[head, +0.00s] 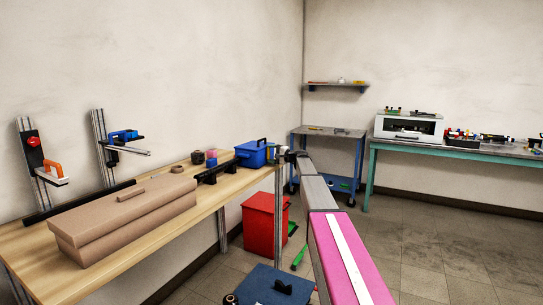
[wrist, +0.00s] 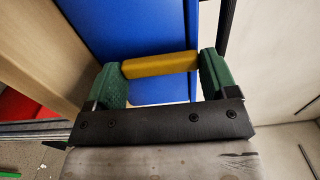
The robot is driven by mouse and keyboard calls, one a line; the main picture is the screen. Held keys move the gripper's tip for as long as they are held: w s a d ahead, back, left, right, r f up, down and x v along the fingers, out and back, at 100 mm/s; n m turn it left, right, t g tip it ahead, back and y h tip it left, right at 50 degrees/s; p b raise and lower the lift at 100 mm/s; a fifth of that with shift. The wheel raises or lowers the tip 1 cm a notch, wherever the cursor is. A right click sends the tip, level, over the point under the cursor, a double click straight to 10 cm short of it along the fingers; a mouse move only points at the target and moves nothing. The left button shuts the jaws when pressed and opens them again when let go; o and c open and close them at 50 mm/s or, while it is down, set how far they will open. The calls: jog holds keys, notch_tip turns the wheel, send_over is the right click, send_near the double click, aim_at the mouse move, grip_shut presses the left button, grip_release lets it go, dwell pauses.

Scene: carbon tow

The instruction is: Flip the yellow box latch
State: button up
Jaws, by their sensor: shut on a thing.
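A blue box (head: 251,152) with a dark handle stands at the far right end of the wooden bench. In the wrist view its blue surface (wrist: 150,28) fills the upper middle. A yellow latch bar (wrist: 160,64) lies crosswise in front of that surface. My gripper (wrist: 160,68) has green finger pads, one at each end of the yellow bar, and is shut on it. In the head view my gripper (head: 282,156) is at the right side of the blue box, small and partly hidden by my arm, and the latch cannot be made out there.
A long brown case (head: 125,215) lies on the wooden bench (head: 225,192). A red bin (head: 262,218) and a dark blue box (head: 270,287) stand on the floor. A blue cart (head: 345,133) stands behind. A teal-legged table (head: 470,151) is at the right. Floor at right is clear.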

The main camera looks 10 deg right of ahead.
jog(key=o, duration=0.8)
jog(key=shift+o, duration=0.2)
jog(key=shift+d, duration=0.1)
jog(key=v, duration=1)
jog(key=shift+s+d, duration=0.25)
